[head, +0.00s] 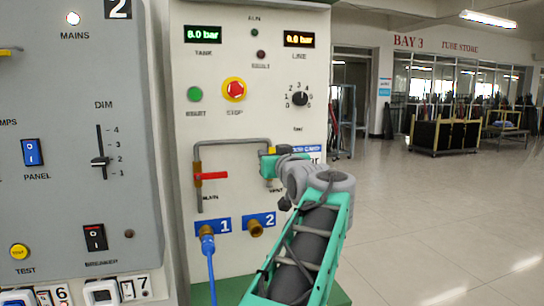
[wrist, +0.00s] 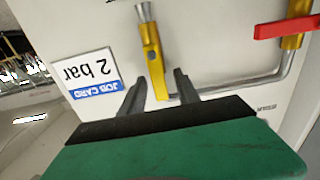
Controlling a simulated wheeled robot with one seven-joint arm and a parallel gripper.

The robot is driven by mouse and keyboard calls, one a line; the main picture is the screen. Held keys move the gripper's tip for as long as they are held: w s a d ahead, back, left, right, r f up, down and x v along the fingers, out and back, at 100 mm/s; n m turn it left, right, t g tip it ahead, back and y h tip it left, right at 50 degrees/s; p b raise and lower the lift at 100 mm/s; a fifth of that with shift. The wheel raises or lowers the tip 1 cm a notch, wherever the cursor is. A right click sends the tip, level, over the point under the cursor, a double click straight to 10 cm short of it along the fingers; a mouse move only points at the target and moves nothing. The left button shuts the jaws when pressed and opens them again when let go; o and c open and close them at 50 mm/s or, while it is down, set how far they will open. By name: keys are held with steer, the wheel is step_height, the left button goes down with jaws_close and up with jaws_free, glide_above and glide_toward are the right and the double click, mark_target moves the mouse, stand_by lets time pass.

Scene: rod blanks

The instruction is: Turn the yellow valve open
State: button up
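The yellow valve (wrist: 152,50) is on the pale panel in the wrist view, with its yellow lever reaching down between my gripper's fingers. My gripper (wrist: 161,76) is open, one dark finger on each side of the lever. I see a gap on each side; how deep the lever sits between the fingers is hard to tell. In the head view my gripper (head: 270,166) is at the panel beside the label marked VENT. Only a small yellow part of the valve (head: 272,149) shows there; my gripper and arm hide the rest.
A red-handled valve (head: 212,176) marked MAIN sits on the same grey pipe (head: 230,141), to the left. A job card (wrist: 90,72) reads 2 bar. Below are brass ports, a blue hose (head: 210,262) on port 1. Open floor lies right.

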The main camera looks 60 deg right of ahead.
steer(key=v, duration=0.7)
steer(key=shift+s+a, duration=0.3)
